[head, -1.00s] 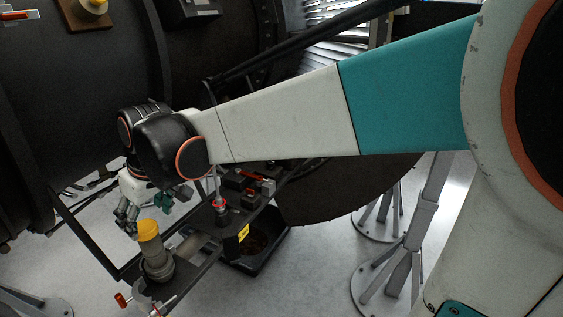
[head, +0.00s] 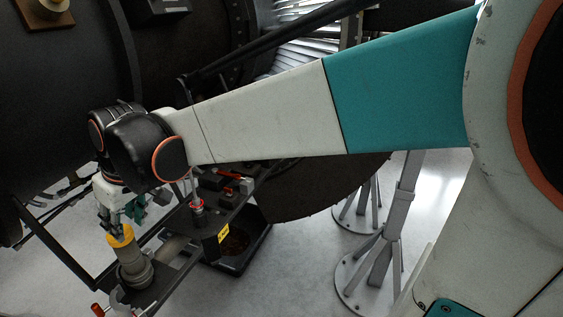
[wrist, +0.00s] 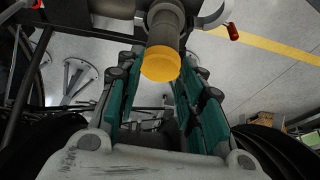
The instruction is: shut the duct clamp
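A grey duct (head: 135,268) with a yellow cap (head: 121,236) stands at the lower left of the head view. The cap also shows in the wrist view (wrist: 161,64). A grey ring with a red-tipped lever, which looks like the duct clamp (wrist: 213,14), is at the top of the wrist view beyond the cap. A red handle end (head: 98,310) shows at the bottom of the head view. My gripper (head: 119,226) points down at the cap. Its green-padded fingers are spread either side of the cap; I cannot tell if they touch it.
A dark frame shelf (head: 186,262) carries the duct, a red-ringed fitting (head: 196,206) and dark blocks with red parts. A black tray (head: 240,250) lies below. Grey stands (head: 372,255) are at right. The large dark engine casing (head: 60,110) is behind my arm.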

